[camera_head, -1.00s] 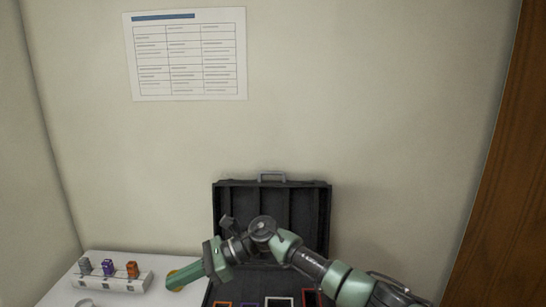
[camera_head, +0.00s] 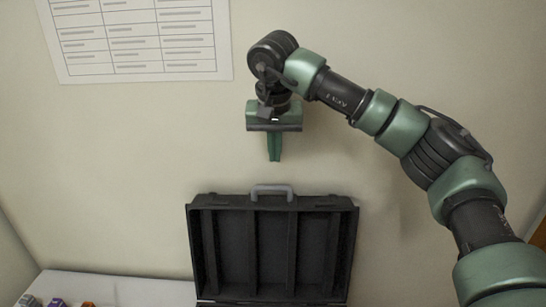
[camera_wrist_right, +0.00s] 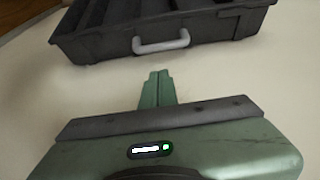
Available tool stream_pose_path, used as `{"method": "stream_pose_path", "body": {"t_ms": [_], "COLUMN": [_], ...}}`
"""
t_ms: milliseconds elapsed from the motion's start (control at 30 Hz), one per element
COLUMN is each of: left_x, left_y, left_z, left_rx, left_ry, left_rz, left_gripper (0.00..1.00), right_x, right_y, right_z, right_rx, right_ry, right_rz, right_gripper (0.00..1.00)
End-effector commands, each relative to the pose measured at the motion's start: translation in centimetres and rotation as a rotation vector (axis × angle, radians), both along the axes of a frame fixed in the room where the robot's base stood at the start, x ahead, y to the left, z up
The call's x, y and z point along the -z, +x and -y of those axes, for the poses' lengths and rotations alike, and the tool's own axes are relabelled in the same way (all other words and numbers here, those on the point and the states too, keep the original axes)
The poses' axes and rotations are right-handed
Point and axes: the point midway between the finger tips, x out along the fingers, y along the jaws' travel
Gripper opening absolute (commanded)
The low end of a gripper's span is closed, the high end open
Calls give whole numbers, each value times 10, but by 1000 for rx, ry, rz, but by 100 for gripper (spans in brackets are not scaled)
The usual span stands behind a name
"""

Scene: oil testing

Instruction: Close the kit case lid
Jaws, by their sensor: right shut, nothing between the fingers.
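The black kit case lid (camera_head: 230,250) stands open and upright in the head view, with its ribbed inside facing me. Its grey handle (camera_head: 272,190) is on the top edge. My right gripper (camera_head: 275,158) is shut and empty, pointing down above the handle and apart from it. In the right wrist view the shut fingers (camera_wrist_right: 157,78) point toward the lid (camera_wrist_right: 215,40) and its handle (camera_wrist_right: 161,42), with a gap between. The case bottom is below the head view. My left gripper does not show.
A white table (camera_head: 110,290) carries small coloured items at the lower left, among them a purple one (camera_head: 57,303) and an orange one (camera_head: 88,304). A printed sheet (camera_head: 135,45) hangs on the wall behind. The space around the lid's top edge is clear.

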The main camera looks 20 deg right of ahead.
Motion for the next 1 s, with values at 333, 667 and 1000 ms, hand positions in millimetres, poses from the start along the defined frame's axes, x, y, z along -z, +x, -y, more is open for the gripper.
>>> {"method": "stream_pose_path", "body": {"t_ms": [333,667,1000], "left_x": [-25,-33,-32], "left_y": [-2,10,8], "left_z": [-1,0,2], "left_rx": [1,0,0], "left_ry": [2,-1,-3], "left_rz": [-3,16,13], "left_gripper": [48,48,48], "right_x": [58,85,86], "right_y": [16,24,24], "right_z": [8,11,11], "right_rx": [1,0,0], "right_ry": [3,5,5], "right_rz": [-6,-2,0], "right_gripper": [0,0,0]}}
